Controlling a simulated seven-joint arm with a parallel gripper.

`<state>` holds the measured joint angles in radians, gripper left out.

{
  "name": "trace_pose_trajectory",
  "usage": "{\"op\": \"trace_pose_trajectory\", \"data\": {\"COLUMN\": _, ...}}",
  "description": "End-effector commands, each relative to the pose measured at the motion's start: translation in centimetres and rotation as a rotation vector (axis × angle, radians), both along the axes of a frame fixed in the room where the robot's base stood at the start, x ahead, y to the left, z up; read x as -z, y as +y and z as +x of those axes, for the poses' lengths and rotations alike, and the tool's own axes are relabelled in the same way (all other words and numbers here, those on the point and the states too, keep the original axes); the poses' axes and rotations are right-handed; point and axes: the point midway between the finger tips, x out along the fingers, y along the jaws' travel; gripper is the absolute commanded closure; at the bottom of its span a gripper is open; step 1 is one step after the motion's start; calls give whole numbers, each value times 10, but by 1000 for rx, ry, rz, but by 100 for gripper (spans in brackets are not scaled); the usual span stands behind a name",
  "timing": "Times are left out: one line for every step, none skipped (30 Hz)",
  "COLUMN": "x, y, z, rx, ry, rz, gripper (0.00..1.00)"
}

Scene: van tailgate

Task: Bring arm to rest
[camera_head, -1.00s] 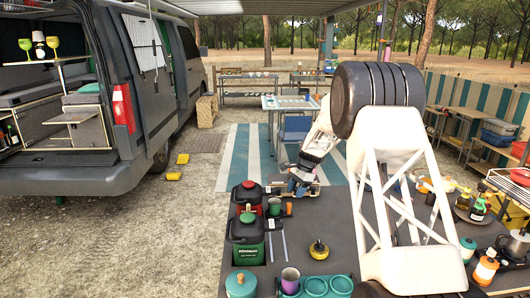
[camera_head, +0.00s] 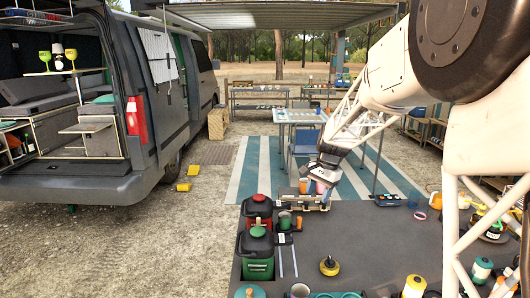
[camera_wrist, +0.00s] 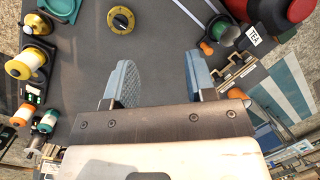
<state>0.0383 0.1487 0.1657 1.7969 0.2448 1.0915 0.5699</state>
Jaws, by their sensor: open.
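My gripper (camera_head: 314,187) is at the far edge of the grey table (camera_head: 372,232), in front of the striped mat. In the wrist view its two blue-grey pads (camera_wrist: 160,82) stand wide apart with nothing between them. The gripper is open and empty. In the head view my white arm reaches in from the right and covers part of the background. A small wooden rack (camera_head: 298,203) lies close to the gripper at the table's far left corner; whether they touch I cannot tell.
A yellow round-knobbed item (camera_head: 329,265) sits in the open middle. Gas canisters (camera_head: 482,270) crowd the right. The grey van (camera_head: 70,185) stands at left.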

Motion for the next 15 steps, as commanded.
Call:
{"op": "trace_pose_trajectory", "data": {"x": -8, "y": 0, "z": -13, "rx": -15, "ry": -11, "rz": -5, "gripper": 49}}
{"op": "trace_pose_trajectory", "data": {"x": -11, "y": 0, "z": -19, "rx": -26, "ry": -17, "rz": -8, "gripper": 49}}
{"op": "trace_pose_trajectory", "data": {"x": -16, "y": 0, "z": -29, "rx": -39, "ry": -25, "rz": -13, "gripper": 49}}
{"op": "trace_pose_trajectory", "data": {"x": -18, "y": 0, "z": -36, "rx": -49, "ry": -29, "rz": -17, "gripper": 49}}
{"op": "trace_pose_trajectory", "data": {"x": -22, "y": 0, "z": -43, "rx": -60, "ry": -36, "rz": -20, "gripper": 49}}
{"op": "trace_pose_trajectory", "data": {"x": -25, "y": 0, "z": -52, "rx": -73, "ry": -43, "rz": -26, "gripper": 49}}
{"op": "trace_pose_trajectory", "data": {"x": -28, "y": 0, "z": -59, "rx": -83, "ry": -50, "rz": -29, "gripper": 49}}
{"op": "trace_pose_trajectory", "data": {"x": -32, "y": 0, "z": -66, "rx": -94, "ry": -57, "rz": -33, "gripper": 49}}
{"op": "trace_pose_trajectory", "data": {"x": -34, "y": 0, "z": -75, "rx": -107, "ry": -64, "rz": -37, "gripper": 49}}
{"op": "trace_pose_trajectory", "data": {"x": -38, "y": 0, "z": -82, "rx": -117, "ry": -71, "rz": -41, "gripper": 49}}
{"op": "trace_pose_trajectory", "data": {"x": -40, "y": 0, "z": -90, "rx": -129, "ry": -76, "rz": -45, "gripper": 49}}
{"op": "trace_pose_trajectory", "data": {"x": -43, "y": -1, "z": -99, "rx": -142, "ry": -84, "rz": -51, "gripper": 49}}
{"op": "trace_pose_trajectory", "data": {"x": -46, "y": -1, "z": -106, "rx": -153, "ry": -89, "rz": -54, "gripper": 49}}
{"op": "trace_pose_trajectory", "data": {"x": -47, "y": -1, "z": -113, "rx": -163, "ry": -94, "rz": -59, "gripper": 49}}
{"op": "trace_pose_trajectory", "data": {"x": -51, "y": -1, "z": -123, "rx": -176, "ry": -103, "rz": -63, "gripper": 49}}
